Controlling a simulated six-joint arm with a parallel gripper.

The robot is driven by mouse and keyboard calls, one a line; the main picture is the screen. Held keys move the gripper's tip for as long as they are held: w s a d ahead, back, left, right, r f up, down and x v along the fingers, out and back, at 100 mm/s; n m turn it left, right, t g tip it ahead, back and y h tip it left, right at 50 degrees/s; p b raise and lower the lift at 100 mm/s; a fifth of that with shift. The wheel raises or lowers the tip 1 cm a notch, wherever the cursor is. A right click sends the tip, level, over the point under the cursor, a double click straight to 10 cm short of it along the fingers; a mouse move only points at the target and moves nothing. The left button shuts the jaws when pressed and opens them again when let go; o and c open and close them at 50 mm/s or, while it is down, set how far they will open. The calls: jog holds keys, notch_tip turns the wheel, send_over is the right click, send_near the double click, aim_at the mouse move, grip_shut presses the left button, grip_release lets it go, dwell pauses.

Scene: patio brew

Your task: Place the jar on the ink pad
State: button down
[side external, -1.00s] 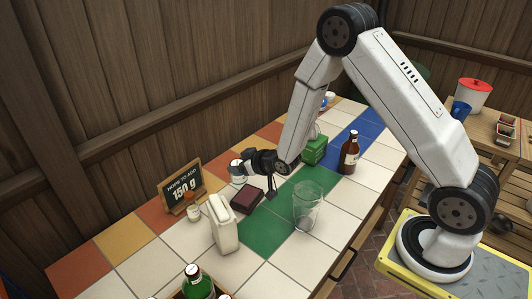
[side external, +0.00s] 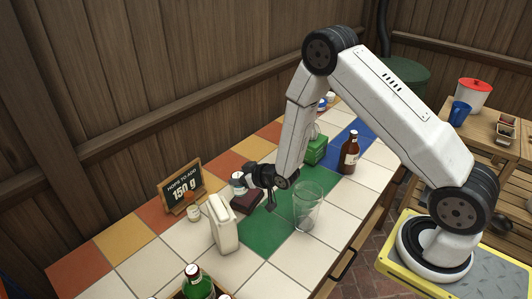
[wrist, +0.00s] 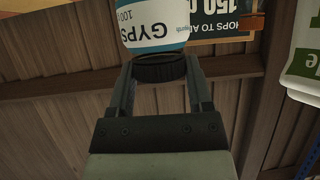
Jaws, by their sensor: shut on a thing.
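The jar (wrist: 150,28) is white and blue with a partly visible "GYPS" label and a black lid. My gripper (wrist: 158,72) is shut on it, with the fingers on both sides of the lid in the wrist view. In the side view the jar (side external: 238,183) is at the left of my gripper (side external: 251,178), close over the back left part of the ink pad. The ink pad (side external: 246,204) is a dark maroon block on the tiles, partly hidden by the jar and gripper. I cannot tell whether the jar touches it.
A white container (side external: 223,226) stands in front of the pad, and a clear glass (side external: 307,208) to its right. A brown bottle (side external: 349,157) and green box (side external: 316,151) stand farther right.

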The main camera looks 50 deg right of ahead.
jog(key=shift+f, duration=1.75)
jog(key=shift+f, duration=0.1)
grip_release()
jog(key=v, duration=1.2)
jog(key=shift+r, duration=0.2)
